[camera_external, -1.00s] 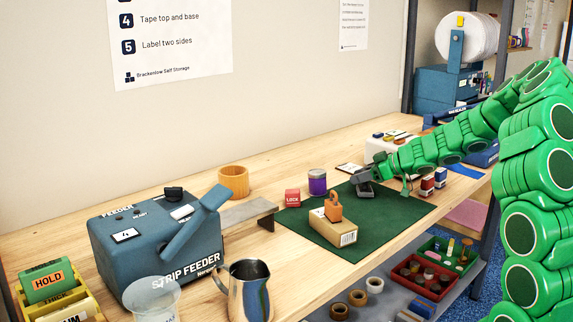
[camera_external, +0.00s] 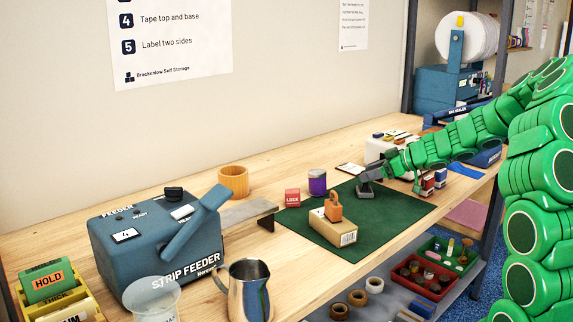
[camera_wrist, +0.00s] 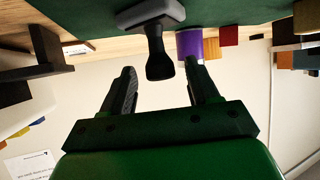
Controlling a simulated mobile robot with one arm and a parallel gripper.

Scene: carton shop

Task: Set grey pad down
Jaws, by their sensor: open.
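The grey pad (camera_external: 365,191) is a dark grey block with a knobbed handle. It stands on the far part of the green mat (camera_external: 400,209). In the wrist view, where the scene is upside down, the pad (camera_wrist: 150,14) has its base on the mat and its handle points toward my gripper. My gripper (camera_external: 373,172) is just above and behind the pad in the outside view. In the wrist view my gripper (camera_wrist: 163,82) has its two fingers apart, with a clear gap between them.
A carton (camera_external: 333,227) with an orange padlock-shaped piece (camera_external: 333,205) on it is on the mat. A purple tin (camera_external: 317,182) and a red block (camera_external: 292,198) stand at the mat's back edge. Small stamps (camera_external: 428,184) stand to the right. The mat's front right is clear.

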